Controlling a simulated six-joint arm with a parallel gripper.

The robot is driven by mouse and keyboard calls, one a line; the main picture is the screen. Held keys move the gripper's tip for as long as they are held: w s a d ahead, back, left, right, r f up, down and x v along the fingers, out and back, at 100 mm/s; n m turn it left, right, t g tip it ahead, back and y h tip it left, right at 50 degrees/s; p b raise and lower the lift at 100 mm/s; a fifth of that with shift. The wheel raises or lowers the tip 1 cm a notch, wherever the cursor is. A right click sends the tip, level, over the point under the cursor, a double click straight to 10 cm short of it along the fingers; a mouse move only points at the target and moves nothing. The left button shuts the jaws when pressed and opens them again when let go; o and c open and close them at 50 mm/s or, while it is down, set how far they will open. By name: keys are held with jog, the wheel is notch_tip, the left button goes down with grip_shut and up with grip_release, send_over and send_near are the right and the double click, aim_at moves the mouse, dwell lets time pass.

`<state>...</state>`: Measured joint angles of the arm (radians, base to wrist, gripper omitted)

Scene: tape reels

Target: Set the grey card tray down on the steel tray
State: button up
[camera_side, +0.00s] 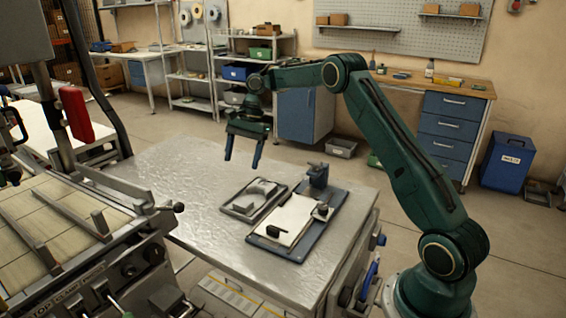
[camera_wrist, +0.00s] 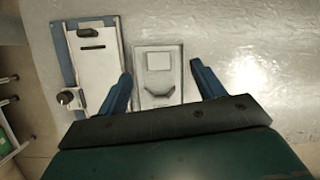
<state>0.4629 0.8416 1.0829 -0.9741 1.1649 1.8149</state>
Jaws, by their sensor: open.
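A shallow grey tray (camera_side: 235,208) lies flat on the metal worktop, left of the blue board. A paler grey, curved piece (camera_side: 262,188) sits within its rim. In the wrist view the grey tray (camera_wrist: 138,102) shows a pale square and an angular outline inside. I cannot tell for sure whether the inner piece is the card tray and the outer one the steel tray. My gripper (camera_side: 242,163) is open and empty, raised above the worktop. In the wrist view my gripper (camera_wrist: 161,72) has its fingers on either side of the grey tray, apart from it.
A blue board (camera_side: 321,236) carries a white plate (camera_side: 285,218), a dark block (camera_side: 318,176) and a knob. It lies close beside the grey tray. The worktop (camera_side: 187,180) is clear to the left and behind. A machine (camera_side: 120,240) stands at the left edge.

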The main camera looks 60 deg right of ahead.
jog(key=s+a+r+n+t+h, duration=0.2)
jog(key=s+a+r+n, duration=0.5)
jog(key=s+a+r, duration=0.8)
jog(key=s+f+n+t+h, duration=0.2)
jog(key=s+n, duration=0.6)
jog(key=s, duration=1.3)
jog(key=shift+s+d+f+n+t, duration=0.3)
jog(key=shift+d+f+t, duration=0.1)
jog(key=shift+t, duration=0.1)
